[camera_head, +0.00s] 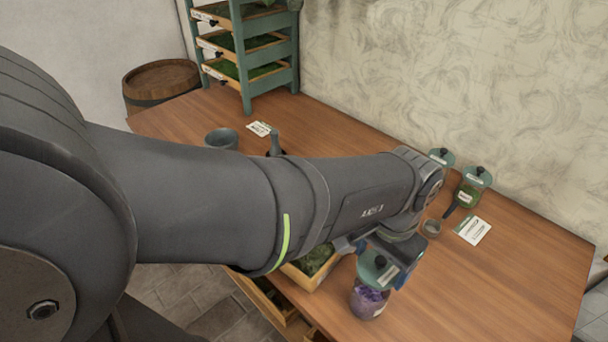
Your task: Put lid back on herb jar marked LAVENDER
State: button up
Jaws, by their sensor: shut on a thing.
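A glass jar with purple contents (369,299) stands near the front of the wooden table, below my gripper. It has a pale label, too small to read. A grey-green lid with a dark knob (377,270) is at the jar's mouth. I cannot tell whether it rests on the rim or hangs just above it. My gripper (381,262) is at the lid from above and is shut on it. The gripper body and wrist hide part of the grip and the far side of the jar.
Two lidded jars stand at the back right, one with green contents (468,192). Near them are a card (472,231) and a small glass dish (431,227). A tray of herbs (316,262) lies left of the purple jar. The table's right front is clear.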

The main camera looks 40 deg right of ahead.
jog(key=shift+f, duration=2.6)
jog(key=shift+f, duration=0.15)
jog(key=o, duration=1)
jog(key=shift+o, duration=0.2)
jog(key=shift+r, duration=3.5)
grip_shut()
